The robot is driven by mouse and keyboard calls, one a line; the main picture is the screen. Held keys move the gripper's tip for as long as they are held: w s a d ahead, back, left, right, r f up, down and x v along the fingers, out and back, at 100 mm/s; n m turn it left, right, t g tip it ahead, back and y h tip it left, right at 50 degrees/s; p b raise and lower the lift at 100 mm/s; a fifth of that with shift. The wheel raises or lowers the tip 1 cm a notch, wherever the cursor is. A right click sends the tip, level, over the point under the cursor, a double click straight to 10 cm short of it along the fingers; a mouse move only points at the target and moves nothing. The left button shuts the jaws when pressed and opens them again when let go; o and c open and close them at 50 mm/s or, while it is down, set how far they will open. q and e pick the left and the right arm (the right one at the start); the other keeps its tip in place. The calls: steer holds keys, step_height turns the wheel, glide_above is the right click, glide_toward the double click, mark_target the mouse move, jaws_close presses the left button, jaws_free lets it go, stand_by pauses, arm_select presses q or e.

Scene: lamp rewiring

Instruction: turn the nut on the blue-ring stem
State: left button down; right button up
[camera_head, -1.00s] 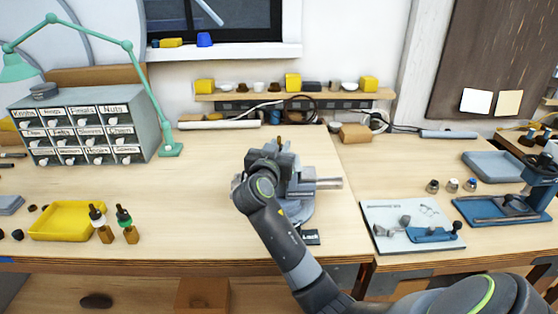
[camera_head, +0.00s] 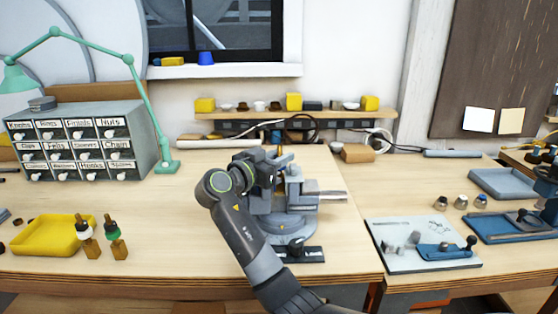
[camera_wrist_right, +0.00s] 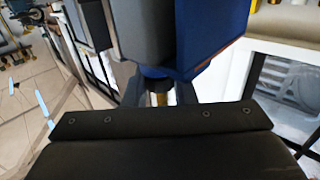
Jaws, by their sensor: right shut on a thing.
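The grey vise (camera_head: 290,222) stands at the middle of the bench in the head view. My right gripper (camera_head: 268,168) is at its jaws, with my arm in front. A small brass tip (camera_head: 281,150) shows just above the gripper. In the wrist view a short brass piece (camera_wrist_right: 159,95) stands below a dark and blue body. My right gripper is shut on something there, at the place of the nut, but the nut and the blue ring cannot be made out. My left gripper is not in view.
Two stems, one with a white ring (camera_head: 86,238) and one with a green ring (camera_head: 114,240), stand beside the yellow tray (camera_head: 45,236). A pale board with a blue tool (camera_head: 445,251) lies right of the vise. Labelled drawers (camera_head: 85,150) stand at the back left.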

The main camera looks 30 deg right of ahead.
steer(key=shift+r, duration=0.2)
steer(key=o, duration=1)
steer(key=shift+f, duration=0.1)
steer(key=shift+s+a+f, duration=0.1)
steer(key=shift+a+f, duration=0.05)
steer(key=shift+a, duration=0.3)
steer(key=b+v, duration=0.4)
steer(key=v, duration=1.2)
steer(key=shift+s+a+b, duration=0.15)
steer(key=shift+a+b, duration=0.1)
steer(key=shift+b, duration=0.1)
